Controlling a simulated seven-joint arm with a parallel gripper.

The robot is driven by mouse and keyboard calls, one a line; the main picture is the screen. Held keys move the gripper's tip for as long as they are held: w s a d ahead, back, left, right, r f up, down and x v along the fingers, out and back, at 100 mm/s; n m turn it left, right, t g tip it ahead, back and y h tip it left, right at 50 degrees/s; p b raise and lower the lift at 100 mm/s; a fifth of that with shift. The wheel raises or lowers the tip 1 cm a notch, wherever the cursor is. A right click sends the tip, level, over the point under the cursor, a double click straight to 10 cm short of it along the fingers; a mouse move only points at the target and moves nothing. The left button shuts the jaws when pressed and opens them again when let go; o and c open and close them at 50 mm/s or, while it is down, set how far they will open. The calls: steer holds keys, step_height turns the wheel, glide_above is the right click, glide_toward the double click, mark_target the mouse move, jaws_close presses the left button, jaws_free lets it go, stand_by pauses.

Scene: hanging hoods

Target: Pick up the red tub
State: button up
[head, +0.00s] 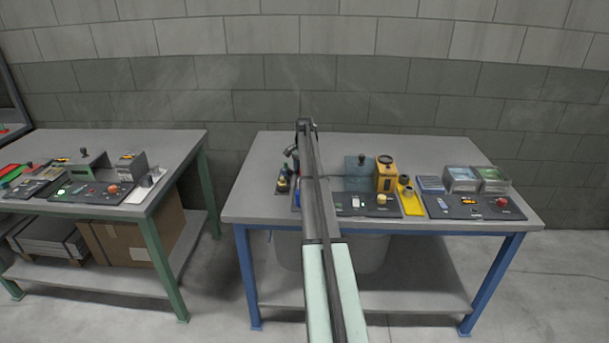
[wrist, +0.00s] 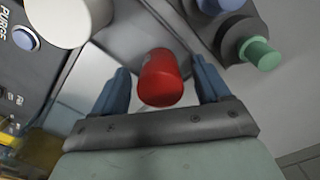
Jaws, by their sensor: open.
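The red tub (wrist: 160,84) shows in the wrist view as a small red cylinder on a grey surface. It appears between the two blue fingers of my gripper (wrist: 161,74), with a gap on the left and a narrower one on the right. My gripper is open and holds nothing. I cannot tell how far the fingertips reach down beside the tub. In the head view my arm extends over the blue-legged table (head: 262,190), and I do not see the red tub there; my arm covers part of the tabletop.
In the wrist view, a white round object (wrist: 68,18), a dark panel with a blue button (wrist: 25,38) and a green knob (wrist: 262,54) stand close around. In the head view, a yellow device (head: 385,177) stands right of my arm. A green-legged table (head: 170,160) is at left.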

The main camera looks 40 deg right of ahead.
steer(key=c, duration=1.2)
steer(key=shift+r, duration=0.15)
steer(key=shift+r, duration=0.25)
steer(key=r, duration=0.6)
steer(key=d+r, duration=0.1)
steer(key=r, duration=0.2)
steer(key=shift+s+r, duration=0.15)
steer(key=shift+s, duration=0.15)
steer(key=s+d+r+m, duration=0.1)
steer(key=s+d+r, duration=0.1)
steer(key=s+d, duration=0.5)
steer(key=s+d+r+m, duration=0.2)
steer(key=s+d+r, duration=0.1)
steer(key=s+d, duration=0.5)
steer(key=s+d+r+m, duration=0.1)
steer(key=s+d+r, duration=0.2)
steer(key=s+d, duration=0.4)
steer(key=shift+s+d, duration=0.15)
steer(key=shift+s, duration=0.05)
